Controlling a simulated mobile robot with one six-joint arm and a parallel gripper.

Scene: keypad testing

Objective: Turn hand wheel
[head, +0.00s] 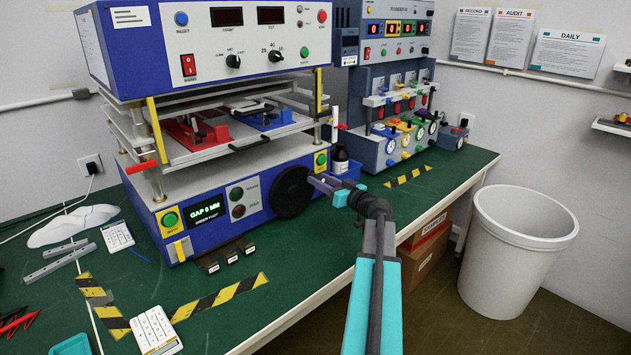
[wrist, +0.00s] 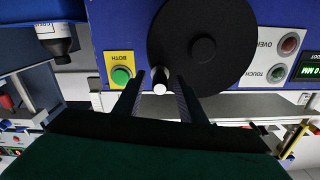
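The hand wheel (head: 292,193) is a black disc on the blue front of the press machine, right of the green gap display (head: 205,209). In the wrist view the hand wheel (wrist: 215,70) has a round hub and a small handle knob (wrist: 160,86) with a pale end near its rim. My gripper (head: 316,180) is in front of the wheel's right side. In the wrist view my gripper (wrist: 160,82) is open, its two dark fingers on either side of the knob with visible gaps. I cannot tell how deep the knob sits between them.
A green BOTH button (wrist: 121,76) is close to one finger. Small dark blocks (head: 228,254) lie below the machine's front. The green bench (head: 310,245) has free room in front.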

